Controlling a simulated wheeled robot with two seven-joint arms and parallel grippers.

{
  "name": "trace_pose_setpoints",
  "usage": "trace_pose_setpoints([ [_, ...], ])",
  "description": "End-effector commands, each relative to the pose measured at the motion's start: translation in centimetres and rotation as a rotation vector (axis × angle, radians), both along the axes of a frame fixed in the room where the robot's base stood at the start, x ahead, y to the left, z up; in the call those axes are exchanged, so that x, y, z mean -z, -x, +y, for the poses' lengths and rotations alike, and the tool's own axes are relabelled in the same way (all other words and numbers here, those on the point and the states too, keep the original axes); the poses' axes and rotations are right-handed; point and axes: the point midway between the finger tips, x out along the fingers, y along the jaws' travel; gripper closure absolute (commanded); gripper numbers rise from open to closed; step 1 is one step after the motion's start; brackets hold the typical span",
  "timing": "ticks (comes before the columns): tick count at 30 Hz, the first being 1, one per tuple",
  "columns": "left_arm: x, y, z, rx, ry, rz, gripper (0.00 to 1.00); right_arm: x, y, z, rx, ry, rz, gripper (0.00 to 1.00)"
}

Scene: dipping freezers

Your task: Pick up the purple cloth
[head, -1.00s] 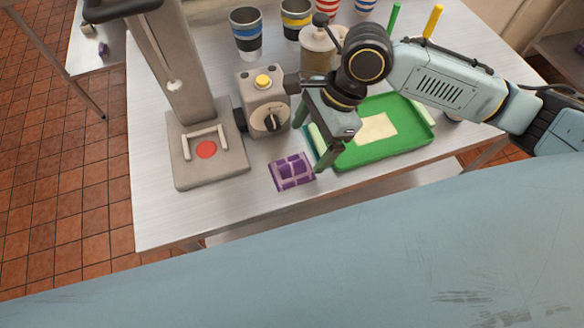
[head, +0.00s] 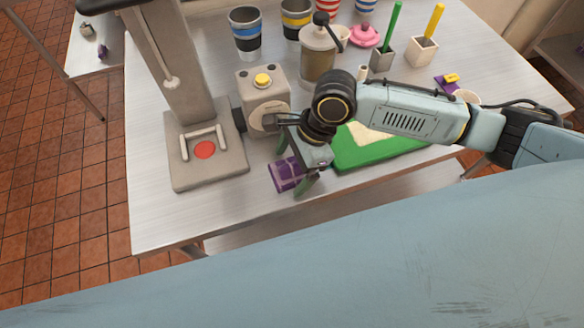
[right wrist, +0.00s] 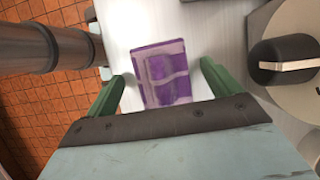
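The purple cloth (head: 287,174) is a small folded square with a pale check pattern. It lies on the steel table in front of the grey machine, left of the green tray. My right gripper (head: 295,168) is over the cloth and partly hides its right side in the head view. In the right wrist view, the cloth (right wrist: 162,72) lies between and beyond the two green fingers of my right gripper (right wrist: 164,82). The fingers are open, with a gap on each side of the cloth. My left gripper is not in view.
The grey machine (head: 207,150) with a red disc stands left on the table (head: 150,215). A knobbed box (head: 262,90) is behind the cloth. The green tray (head: 375,155) is at right. Cups, a canister (head: 318,60) and pen holders (head: 424,50) stand behind.

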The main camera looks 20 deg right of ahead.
Motion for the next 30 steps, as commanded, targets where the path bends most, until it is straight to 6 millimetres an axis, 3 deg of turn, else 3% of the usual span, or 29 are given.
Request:
trace_pose_setpoints([
  [2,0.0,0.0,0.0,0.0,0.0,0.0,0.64,0.0,0.0,0.0,0.0,0.0,0.0,0.2],
  [11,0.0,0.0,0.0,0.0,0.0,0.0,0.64,0.0,0.0,0.0,0.0,0.0,0.0,0.59],
  [20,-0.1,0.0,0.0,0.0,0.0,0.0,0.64,-0.6,0.0,0.0,-0.001,-0.001,-0.001,0.6],
  [30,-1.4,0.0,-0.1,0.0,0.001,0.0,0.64,-7.0,0.0,0.0,-0.001,-0.002,-0.002,0.6],
])
